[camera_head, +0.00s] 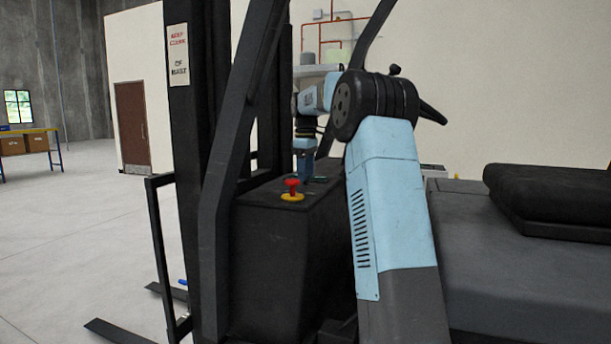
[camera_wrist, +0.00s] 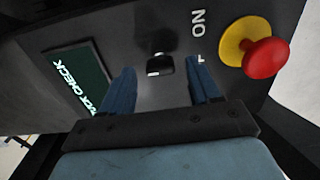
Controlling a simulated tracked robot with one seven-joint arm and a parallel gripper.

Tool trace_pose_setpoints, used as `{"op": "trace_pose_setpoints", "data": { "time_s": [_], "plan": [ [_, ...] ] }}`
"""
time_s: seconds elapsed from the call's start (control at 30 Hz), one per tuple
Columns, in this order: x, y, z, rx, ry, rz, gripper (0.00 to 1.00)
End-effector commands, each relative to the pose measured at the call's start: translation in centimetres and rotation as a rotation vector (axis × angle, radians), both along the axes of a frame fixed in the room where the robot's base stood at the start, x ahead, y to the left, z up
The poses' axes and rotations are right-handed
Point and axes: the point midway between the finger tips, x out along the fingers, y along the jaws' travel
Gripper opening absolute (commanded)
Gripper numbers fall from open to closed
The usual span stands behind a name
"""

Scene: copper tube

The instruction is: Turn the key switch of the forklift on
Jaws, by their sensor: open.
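The key switch (camera_wrist: 160,64), a small dark key with a light edge, sits on the dark forklift panel in the wrist view, near the printed "ON" label (camera_wrist: 198,22). My gripper (camera_wrist: 165,80) is open, with one blue finger to the left of the key and one to the right. The key lies between and slightly beyond the fingertips, apart from both. In the head view my gripper (camera_head: 305,180) points down at the top of the forklift's black console (camera_head: 275,235). The key cannot be made out in that view.
A red emergency button on a yellow base (camera_head: 292,188) stands on the console, and it is close to the right finger in the wrist view (camera_wrist: 262,55). A small screen (camera_wrist: 80,75) lies left of the key. The forklift's black post (camera_head: 240,130) and seat (camera_head: 550,200) flank the console.

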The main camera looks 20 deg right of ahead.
Motion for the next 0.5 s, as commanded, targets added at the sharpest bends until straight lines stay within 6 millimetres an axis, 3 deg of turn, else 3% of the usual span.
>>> {"op": "trace_pose_setpoints", "data": {
  "time_s": [0.2,0.47,0.5],
  "plan": [
    [-0.02,-0.01,-1.12,0.000,0.000,0.000,0.62],
    [-0.01,-0.01,-1.16,-0.001,-0.001,0.000,0.62],
    [-0.01,0.01,-1.15,-0.001,-0.001,0.000,0.58]
  ]
}}
